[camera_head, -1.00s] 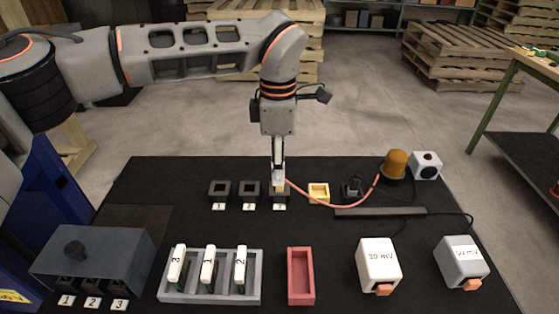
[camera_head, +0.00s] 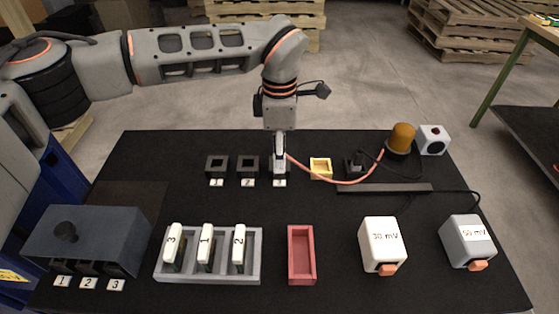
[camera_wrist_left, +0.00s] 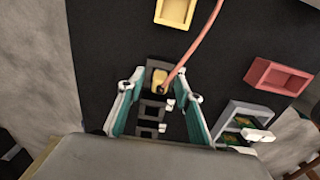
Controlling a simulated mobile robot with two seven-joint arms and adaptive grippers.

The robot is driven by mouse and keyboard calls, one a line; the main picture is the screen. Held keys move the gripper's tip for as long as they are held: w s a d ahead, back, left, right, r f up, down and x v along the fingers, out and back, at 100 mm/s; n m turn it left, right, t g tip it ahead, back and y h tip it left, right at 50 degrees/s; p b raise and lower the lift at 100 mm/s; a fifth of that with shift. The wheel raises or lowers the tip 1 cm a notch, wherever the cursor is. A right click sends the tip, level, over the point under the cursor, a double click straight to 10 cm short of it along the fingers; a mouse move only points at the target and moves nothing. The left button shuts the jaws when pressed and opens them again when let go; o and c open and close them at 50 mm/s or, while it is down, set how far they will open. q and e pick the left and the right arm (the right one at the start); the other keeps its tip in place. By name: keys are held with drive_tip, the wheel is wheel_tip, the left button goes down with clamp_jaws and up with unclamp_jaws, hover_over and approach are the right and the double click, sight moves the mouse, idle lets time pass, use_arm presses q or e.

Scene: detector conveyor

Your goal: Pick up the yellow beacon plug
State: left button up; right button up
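The yellow beacon plug (camera_wrist_left: 157,80) sits in the third black socket in the back row. In the wrist view an orange-pink cable (camera_wrist_left: 190,55) runs from it. My left gripper (camera_head: 279,162) points straight down over that socket, and its fingers hide the plug in the head view. In the left wrist view my left gripper (camera_wrist_left: 160,92) is open, with one finger on each side of the plug. I cannot tell whether the fingers touch it. The amber beacon (camera_head: 401,139) stands at the back right of the mat. My right gripper is not in view.
Two empty black sockets (camera_head: 217,166) stand left of the gripper. A yellow open socket (camera_head: 320,168) is just right of it. In front are a grey rack (camera_head: 208,276) with white modules, a red tray (camera_head: 301,280) and two meter boxes (camera_head: 384,262).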

use_arm(q)
clamp_jaws()
drive_tip(key=shift+r, duration=0.15)
